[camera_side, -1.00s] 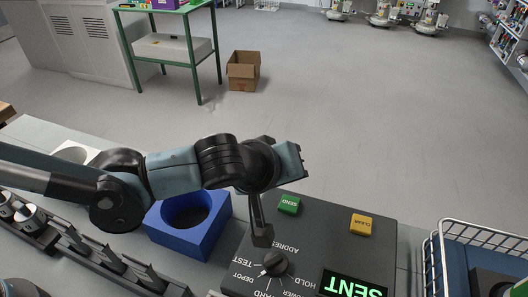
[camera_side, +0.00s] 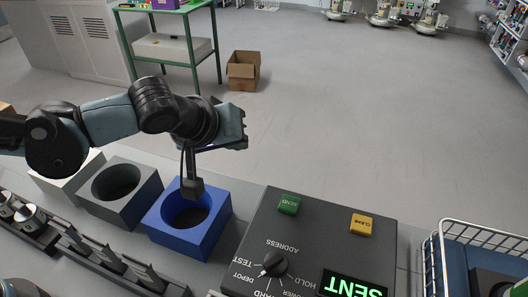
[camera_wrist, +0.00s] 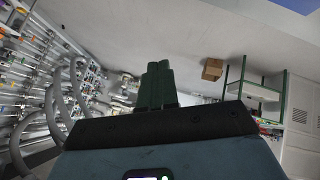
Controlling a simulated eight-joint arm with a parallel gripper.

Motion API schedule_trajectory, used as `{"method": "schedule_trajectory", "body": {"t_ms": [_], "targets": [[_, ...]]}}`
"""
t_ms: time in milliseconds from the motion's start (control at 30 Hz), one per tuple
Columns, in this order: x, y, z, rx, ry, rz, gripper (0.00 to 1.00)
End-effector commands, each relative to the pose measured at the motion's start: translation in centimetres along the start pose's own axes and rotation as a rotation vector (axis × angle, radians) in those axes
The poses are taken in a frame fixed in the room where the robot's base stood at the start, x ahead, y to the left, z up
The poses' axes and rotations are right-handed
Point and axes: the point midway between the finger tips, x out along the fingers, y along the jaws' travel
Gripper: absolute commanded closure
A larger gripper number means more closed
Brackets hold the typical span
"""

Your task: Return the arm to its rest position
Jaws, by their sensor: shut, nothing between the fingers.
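My gripper (camera_side: 192,189) is shut and empty. In the side view its fingers point down over the blue block (camera_side: 214,232) with a round hole; I cannot tell how high above it they are. My arm reaches in from the left edge. In the wrist view the shut fingers (camera_wrist: 157,68) stand in the middle, with nothing between them, against the grey floor and shelving.
A dark control panel (camera_side: 318,224) with a SENT display, green SEND button, yellow button and knob lies to the right. A grey holed block (camera_side: 105,211), a white block and a rail of holders are left. A wire basket (camera_side: 432,262) stands far right.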

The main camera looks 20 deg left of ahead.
Motion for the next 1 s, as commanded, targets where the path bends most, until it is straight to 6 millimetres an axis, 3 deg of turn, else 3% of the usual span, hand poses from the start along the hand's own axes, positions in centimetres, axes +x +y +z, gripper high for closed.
{"method": "schedule_trajectory", "body": {"t_ms": [33,200,500,700,1000], "targets": [[-0.9,-2.4,-1.4,0.018,0.000,-0.025,1.00],[-3.7,-9.0,-3.9,0.118,-0.018,-0.082,1.00],[-8.4,-19.3,-4.0,0.287,-0.055,-0.146,1.00],[-10.1,-23.2,-2.7,0.371,-0.070,-0.162,1.00],[-10.6,-24.3,-2.2,0.410,-0.075,-0.164,1.00]]}}
